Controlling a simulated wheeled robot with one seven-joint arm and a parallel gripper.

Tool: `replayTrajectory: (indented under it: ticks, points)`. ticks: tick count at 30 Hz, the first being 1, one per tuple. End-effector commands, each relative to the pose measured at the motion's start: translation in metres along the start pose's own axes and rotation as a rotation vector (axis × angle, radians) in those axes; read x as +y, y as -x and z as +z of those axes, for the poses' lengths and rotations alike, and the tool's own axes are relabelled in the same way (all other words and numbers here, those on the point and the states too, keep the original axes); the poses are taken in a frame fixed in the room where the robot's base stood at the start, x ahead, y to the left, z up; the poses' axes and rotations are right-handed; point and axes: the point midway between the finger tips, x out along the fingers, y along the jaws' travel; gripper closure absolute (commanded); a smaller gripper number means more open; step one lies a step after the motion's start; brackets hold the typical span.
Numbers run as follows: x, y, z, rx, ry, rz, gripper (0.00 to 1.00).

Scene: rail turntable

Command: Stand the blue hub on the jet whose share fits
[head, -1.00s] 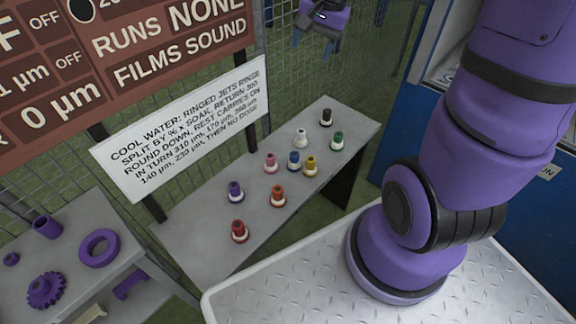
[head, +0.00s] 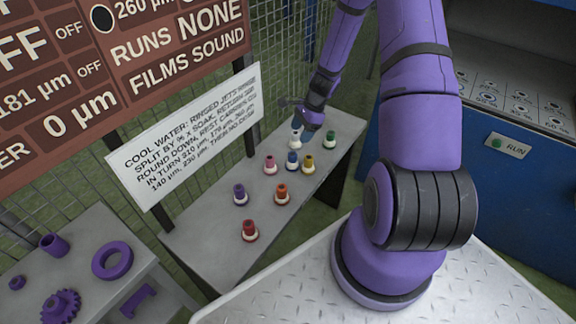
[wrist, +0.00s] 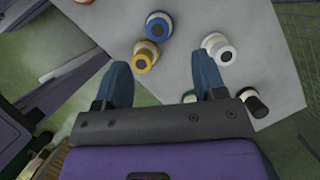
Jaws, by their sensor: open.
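The blue hub (head: 292,160), a small blue cap on a pale flanged base, stands upright on the grey table (head: 215,238); in the wrist view the blue hub (wrist: 159,27) lies beyond my fingertips, beside the yellow hub (wrist: 145,55). My gripper (wrist: 163,75) is open and empty above the table. In the head view my gripper (head: 304,112) is over the table's far end, near the white hub (head: 295,137). The blue machine (head: 520,190) at the right has a panel (head: 510,98) of labelled round spots, too small to read; I cannot tell which are jets.
Yellow (head: 308,163), pink (head: 270,164), orange (head: 281,194), purple (head: 240,194), red (head: 250,231) and green (head: 329,140) hubs stand close around. A black hub (wrist: 255,105) is near my right finger. A white sign (head: 185,135) and mesh fence border the table.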

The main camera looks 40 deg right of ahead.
Motion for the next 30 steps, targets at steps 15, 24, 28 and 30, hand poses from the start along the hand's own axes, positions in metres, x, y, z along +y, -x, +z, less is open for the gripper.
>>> replayTrajectory:
  ticks: [15,24,28,30]
  points:
    - [0.004,-0.058,-0.011,-0.011,-0.063,0.008,0.36]
    - [0.003,-0.076,-0.011,-0.011,-0.062,0.006,0.36]
    - [0.003,-0.091,-0.013,-0.011,-0.063,0.007,0.36]
    - [0.004,-0.101,-0.014,-0.012,-0.063,0.008,0.36]
